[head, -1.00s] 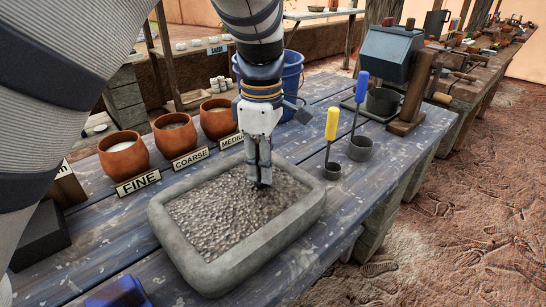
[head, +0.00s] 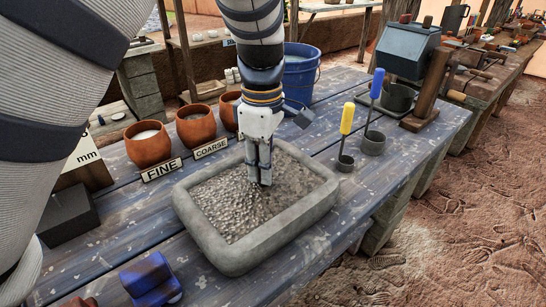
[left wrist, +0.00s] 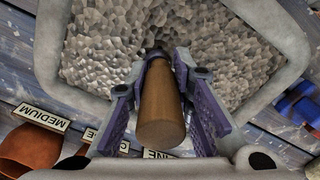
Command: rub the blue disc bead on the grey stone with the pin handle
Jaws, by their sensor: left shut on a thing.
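The grey stone (head: 190,203) is a shallow block with a raised rim and a rough, pebbly grey inside. It lies on the blue plank table. My left gripper (head: 259,181) points down over the stone's inside, low near the rough surface. In the left wrist view, the left gripper (left wrist: 170,105) is shut on the brown wooden pin handle (left wrist: 160,112). The handle's far end meets or nears the rough surface; contact cannot be told. The blue disc bead is not visible; the handle and fingers hide that end. My right gripper is not in view.
Orange clay pots (head: 148,146) with FINE and COARSE labels stand left of the stone. Yellow-handled (head: 347,118) and blue-handled (head: 376,84) ladles stand to its right. A blue bucket (head: 299,72) is behind. A blue object (head: 150,277) lies at the front left.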

